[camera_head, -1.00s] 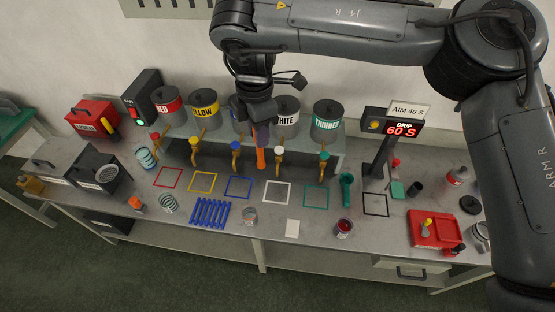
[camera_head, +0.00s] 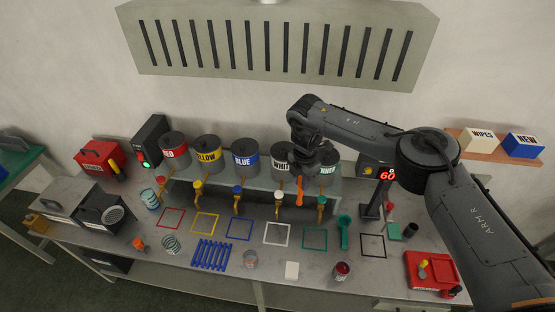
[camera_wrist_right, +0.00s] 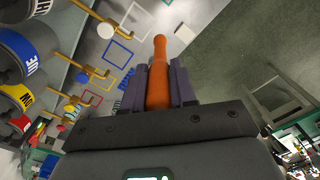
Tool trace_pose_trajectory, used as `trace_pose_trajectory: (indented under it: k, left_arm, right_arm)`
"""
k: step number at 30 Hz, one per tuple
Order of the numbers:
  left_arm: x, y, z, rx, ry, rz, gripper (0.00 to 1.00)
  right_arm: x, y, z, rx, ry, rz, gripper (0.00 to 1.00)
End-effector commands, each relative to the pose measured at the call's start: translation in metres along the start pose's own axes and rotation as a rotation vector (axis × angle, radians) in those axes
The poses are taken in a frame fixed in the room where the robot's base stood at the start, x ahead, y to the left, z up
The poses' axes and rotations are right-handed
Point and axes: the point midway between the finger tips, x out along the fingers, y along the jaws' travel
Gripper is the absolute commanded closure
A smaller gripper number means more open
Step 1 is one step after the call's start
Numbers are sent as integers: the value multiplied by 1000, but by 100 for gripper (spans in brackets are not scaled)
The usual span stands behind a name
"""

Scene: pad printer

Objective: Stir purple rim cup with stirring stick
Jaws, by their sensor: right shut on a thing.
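My right gripper (camera_head: 301,176) is shut on an orange stick (camera_head: 299,192), which hangs down in front of the white and green paint cans. In the right wrist view, the gripper (camera_wrist_right: 158,85) clasps the orange stick (camera_wrist_right: 160,60) between its fingers, and the stick's rounded end points away. A small cup with dark red contents (camera_head: 341,270) stands at the bench's front edge, well apart from the stick; its rim colour is too small to tell for sure. A greyish cup (camera_head: 250,259) stands farther left. My left gripper is not in view.
Paint cans, including the blue one (camera_head: 246,160), stand on a raised shelf with taps in front. Coloured square outlines mark the bench. A blue rack (camera_head: 212,254), a white block (camera_head: 291,270), a green scoop (camera_head: 344,230) and a red tray (camera_head: 432,272) lie around. A timer sign stands right.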

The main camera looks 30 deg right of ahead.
Motion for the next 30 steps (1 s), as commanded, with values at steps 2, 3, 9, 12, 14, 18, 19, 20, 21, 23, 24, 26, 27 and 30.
trace_pose_trajectory:
  k: [2,3,9,12,14,18,19,20,21,23,24,26,27,30]
  left_arm:
    - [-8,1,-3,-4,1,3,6]
    - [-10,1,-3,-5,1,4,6]
    - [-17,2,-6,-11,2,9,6]
    - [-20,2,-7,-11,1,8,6]
    - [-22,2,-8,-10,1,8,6]
    - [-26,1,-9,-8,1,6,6]
    - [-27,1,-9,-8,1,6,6]
    - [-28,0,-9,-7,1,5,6]
    - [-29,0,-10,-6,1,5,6]
    - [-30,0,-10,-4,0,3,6]
    - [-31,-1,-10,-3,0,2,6]
    - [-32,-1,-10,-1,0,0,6]
    - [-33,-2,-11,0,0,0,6]
    - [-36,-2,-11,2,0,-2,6]
  right_arm:
    - [22,-20,13,49,7,-7,100]
    - [31,-28,18,68,5,-8,100]
    - [70,-67,36,140,1,-7,100]
    - [85,-84,41,163,1,-8,100]
    - [94,-95,43,176,1,-8,100]
    - [112,-119,49,201,-1,-7,100]
    - [116,-123,48,202,1,-6,100]
    - [120,-129,49,206,0,-7,100]
    - [124,-135,50,210,0,-7,100]
    - [130,-144,51,216,0,-7,100]
    - [134,-150,50,217,1,-6,100]
    - [140,-159,51,222,0,-6,100]
    - [143,-165,51,224,0,-6,100]
    - [155,-185,52,224,-4,-7,100]
